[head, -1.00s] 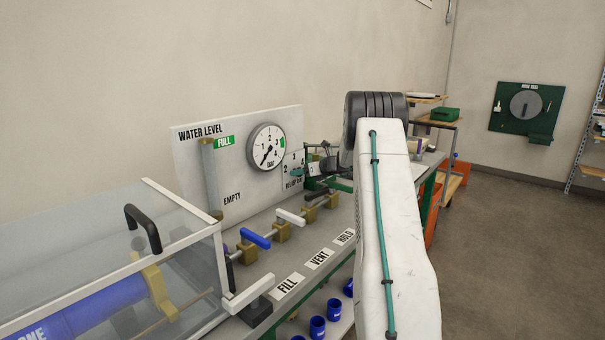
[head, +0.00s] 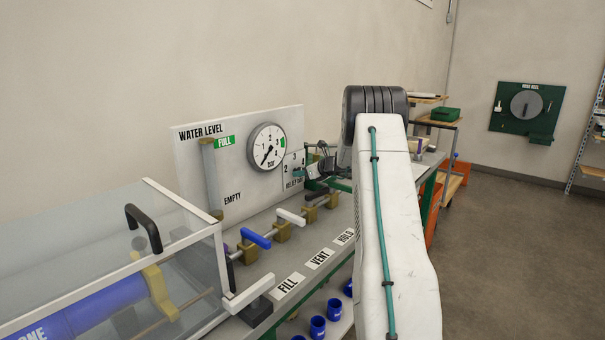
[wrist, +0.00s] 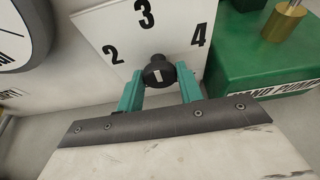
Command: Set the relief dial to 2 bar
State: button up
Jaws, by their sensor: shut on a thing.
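The relief dial is a small black knob (wrist: 158,72) with a white mark on its face, on a white plate (wrist: 178,18) numbered 2, 3 and 4 in the wrist view. The 2 is on the left, the 3 at the top and the 4 on the right. My gripper (wrist: 160,80) has its teal fingers on both sides of the knob, shut on it. The mark looks nearly upright, but its exact setting is hard to tell. In the head view the dial plate (head: 288,170) is partly hidden by my gripper (head: 312,170).
The pressure gauge (head: 267,147) is left of the dial. A green hand pump (wrist: 262,60) is close on the right in the wrist view. Blue (head: 257,238) and white (head: 290,216) valve levers stand in front of the panel. A clear-walled box (head: 150,250) is at left.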

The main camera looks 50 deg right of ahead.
jog(key=n+h, duration=0.1)
jog(key=n, duration=0.1)
jog(key=n+t+h, duration=0.1)
jog(key=n+h, duration=0.1)
jog(key=n, duration=0.1)
jog(key=n+h, duration=0.2)
jog(key=n, duration=0.1)
jog(key=shift+a+f+t, duration=0.25)
jog(key=shift+t, duration=0.15)
dwell(0.6)
jog(key=o, duration=1)
jog(key=shift+r, duration=0.1)
jog(key=r, duration=0.2)
jog(key=s+r, duration=0.1)
jog(key=shift+a+r, duration=0.35)
jog(key=s+a, duration=0.2)
jog(key=s, duration=0.2)
jog(key=s+a, duration=0.3)
jog(key=s, duration=0.1)
jog(key=s+a+r, duration=0.1)
jog(key=s+a, duration=0.1)
jog(key=s, duration=0.2)
jog(key=shift+s+a+r, duration=0.1)
jog(key=shift+s+a, duration=0.2)
jog(key=shift+s, duration=0.1)
